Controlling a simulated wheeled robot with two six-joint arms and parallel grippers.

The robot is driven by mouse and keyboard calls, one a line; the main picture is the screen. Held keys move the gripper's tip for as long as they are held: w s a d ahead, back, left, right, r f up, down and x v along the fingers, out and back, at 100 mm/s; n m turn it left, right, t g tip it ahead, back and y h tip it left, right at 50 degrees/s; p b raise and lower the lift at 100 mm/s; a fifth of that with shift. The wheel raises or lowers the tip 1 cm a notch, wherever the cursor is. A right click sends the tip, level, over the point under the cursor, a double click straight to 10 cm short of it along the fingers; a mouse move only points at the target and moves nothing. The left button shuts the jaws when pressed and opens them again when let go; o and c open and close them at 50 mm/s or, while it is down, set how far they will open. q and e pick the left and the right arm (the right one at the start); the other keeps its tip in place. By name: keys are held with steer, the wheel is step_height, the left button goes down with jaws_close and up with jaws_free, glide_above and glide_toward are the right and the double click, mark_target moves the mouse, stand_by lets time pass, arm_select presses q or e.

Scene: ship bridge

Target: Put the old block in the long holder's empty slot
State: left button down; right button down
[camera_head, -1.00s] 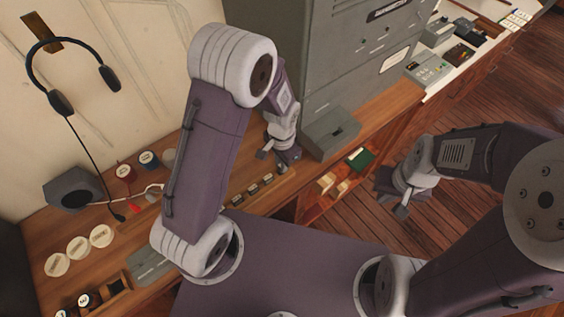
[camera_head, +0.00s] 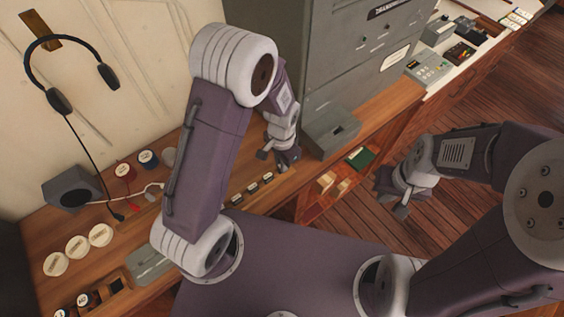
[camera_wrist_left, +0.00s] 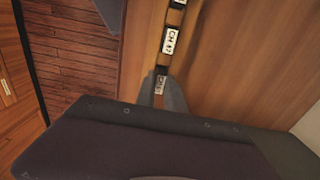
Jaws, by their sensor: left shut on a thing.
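The long wooden holder (camera_head: 285,183) lies along the front of the desk with a row of dark blocks (camera_head: 252,187) in it. In the left wrist view a block with a white "CH 47" label (camera_wrist_left: 171,40) sits in the row. My left gripper (camera_head: 289,164) is at the holder's far end. Its fingertips (camera_wrist_left: 168,93) are shut on a small labelled block (camera_wrist_left: 160,84), in line with the row. Its label is partly hidden, and I cannot tell whether it is seated in a slot. My right gripper (camera_head: 394,203) hangs over the floor; its jaw opening is unclear.
A grey box (camera_head: 330,130) stands close to my left gripper, in front of the tall grey cabinet (camera_head: 350,60). Below the desk edge are light wooden pieces (camera_head: 343,187) and a green item (camera_head: 361,157). Spools (camera_head: 148,160) and white discs (camera_head: 100,235) stand further left.

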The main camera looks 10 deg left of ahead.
arm_select(q)
steer(key=shift+f, duration=0.4)
stand_by(1.1)
steer(key=c, duration=1.3)
jaws_free()
steer(key=shift+c, duration=0.2)
steer(key=shift+r, duration=0.1)
step_height(320, 180, up, 9)
steer(key=shift+b, duration=0.55)
